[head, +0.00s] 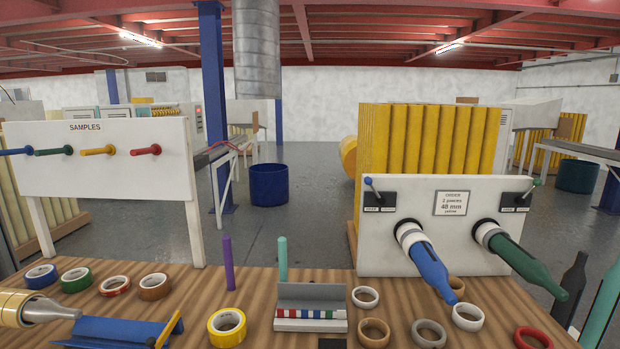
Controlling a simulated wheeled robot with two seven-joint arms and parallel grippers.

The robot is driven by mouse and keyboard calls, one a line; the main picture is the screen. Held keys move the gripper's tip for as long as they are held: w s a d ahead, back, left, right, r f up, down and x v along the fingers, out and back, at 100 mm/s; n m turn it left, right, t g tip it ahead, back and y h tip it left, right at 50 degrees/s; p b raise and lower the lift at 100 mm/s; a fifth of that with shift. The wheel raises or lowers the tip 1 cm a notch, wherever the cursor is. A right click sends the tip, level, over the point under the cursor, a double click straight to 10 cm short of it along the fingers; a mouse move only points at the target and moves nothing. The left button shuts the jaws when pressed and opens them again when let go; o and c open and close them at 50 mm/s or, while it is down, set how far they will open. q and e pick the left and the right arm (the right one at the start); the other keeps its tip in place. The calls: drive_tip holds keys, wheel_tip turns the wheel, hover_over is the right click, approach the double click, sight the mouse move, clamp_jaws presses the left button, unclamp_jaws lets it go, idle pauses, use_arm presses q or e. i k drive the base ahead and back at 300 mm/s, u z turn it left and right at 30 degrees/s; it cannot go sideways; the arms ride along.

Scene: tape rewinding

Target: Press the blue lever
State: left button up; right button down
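The blue lever is a small thin stick with a blue knob (369,181) at the upper left of a white machine panel (380,262). It rises from a black label plate (380,203) and leans slightly up and to the left. A similar lever with a green knob (536,182) sits at the panel's upper right. A blue spindle (430,268) sticks out of the panel's left hole, below and right of the blue lever. A green spindle (525,265) sticks out of the right hole. Neither of my grippers shows.
A wooden bench carries several tape rolls, including a yellow one (227,327), a grey dispenser (312,294) and a blue tray (115,331). Purple (228,262) and teal (282,258) sticks stand upright. A white samples board (90,170) stands at left. Space before the blue lever looks clear.

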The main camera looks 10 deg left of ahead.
sight(368, 181)
drive_tip(key=k, duration=0.65)
drive_tip(key=u, duration=0.3)
drive_tip(key=i, duration=0.4)
drive_tip(key=u, duration=0.75)
drive_tip(key=i, duration=0.95)
drive_tip(key=z, duration=0.1)
